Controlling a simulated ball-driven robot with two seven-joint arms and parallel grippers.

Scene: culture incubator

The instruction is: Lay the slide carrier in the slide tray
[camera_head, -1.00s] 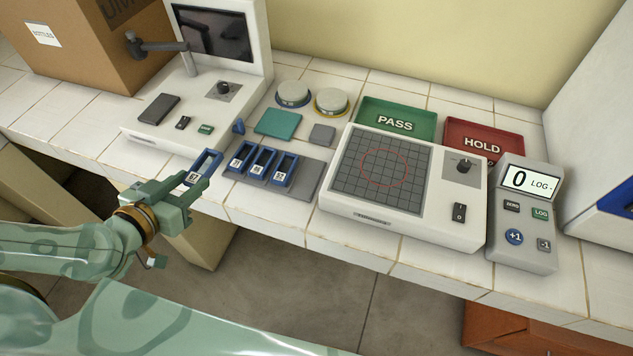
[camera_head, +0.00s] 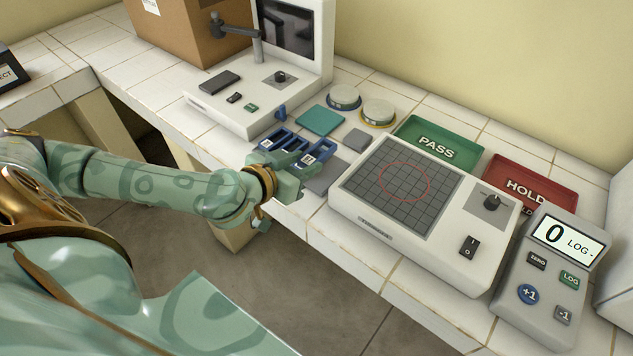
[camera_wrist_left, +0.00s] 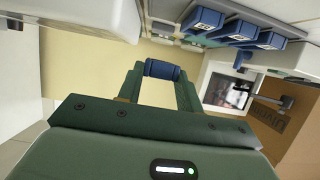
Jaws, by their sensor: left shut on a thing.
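My left gripper (camera_head: 300,166) is shut on a blue slide carrier (camera_wrist_left: 162,70), which shows between its fingertips in the left wrist view. In the head view it is over or just in front of the grey slide tray (camera_head: 324,179). Several blue carriers with white labels (camera_head: 272,140) show around the fingers there, partly overlapping. Three other carriers (camera_wrist_left: 238,30) show side by side near the top of the left wrist view, apart from the held one. The gripper hides part of the tray, and I cannot tell whether the held carrier touches it. My right gripper is not in view.
A white gridded device (camera_head: 400,190) stands right of the tray. A teal pad (camera_head: 320,121), a grey block (camera_head: 355,140) and two round dishes (camera_head: 345,97) lie behind. A white instrument with a screen (camera_head: 235,105) stands to the left. Green PASS (camera_head: 438,143) and red HOLD (camera_head: 528,186) trays sit behind.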

